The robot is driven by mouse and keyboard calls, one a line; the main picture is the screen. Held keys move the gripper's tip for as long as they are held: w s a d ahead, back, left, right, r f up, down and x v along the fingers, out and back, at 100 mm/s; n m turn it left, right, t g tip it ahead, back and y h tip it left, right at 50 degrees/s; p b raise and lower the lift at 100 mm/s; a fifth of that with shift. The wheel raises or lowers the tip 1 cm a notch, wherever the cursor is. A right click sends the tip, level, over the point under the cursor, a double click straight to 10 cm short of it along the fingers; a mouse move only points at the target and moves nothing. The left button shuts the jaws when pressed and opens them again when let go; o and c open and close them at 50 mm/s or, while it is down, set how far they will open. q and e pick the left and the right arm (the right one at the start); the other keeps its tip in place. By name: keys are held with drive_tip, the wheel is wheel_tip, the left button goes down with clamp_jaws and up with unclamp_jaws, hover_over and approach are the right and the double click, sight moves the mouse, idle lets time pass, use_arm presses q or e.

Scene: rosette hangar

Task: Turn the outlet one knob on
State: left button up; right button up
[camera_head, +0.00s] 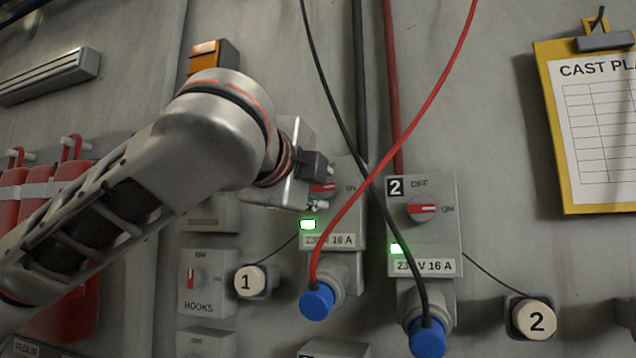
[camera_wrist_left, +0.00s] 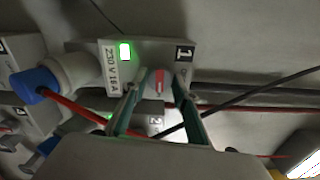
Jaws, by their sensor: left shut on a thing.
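Outlet one (camera_head: 345,225) is a grey wall box with a lit green lamp (camera_head: 308,224) and a "230 V 16 A" label. Its red-and-white knob (camera_head: 325,186) is partly hidden by my left gripper (camera_head: 320,190). In the left wrist view the box (camera_wrist_left: 184,53) bears a "1", and the knob (camera_wrist_left: 158,80) sits between the fingertips of my left gripper (camera_wrist_left: 158,92), which is shut on it. The red mark on the knob looks roughly level in the head view, toward ON. My right gripper is not in view.
Outlet two (camera_head: 445,240) stands close on the right, its knob (camera_head: 421,209) toward ON and its lamp (camera_head: 397,249) green. A red cable (camera_head: 385,165) and a black cable (camera_head: 340,110) cross in front of the outlets. A HOOKS switch box (camera_head: 215,280) is at lower left.

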use_arm(q)
drive_tip(key=shift+m, duration=0.3)
idle(0.4)
drive_tip(key=o, duration=1.1)
drive_tip(key=v, duration=1.2)
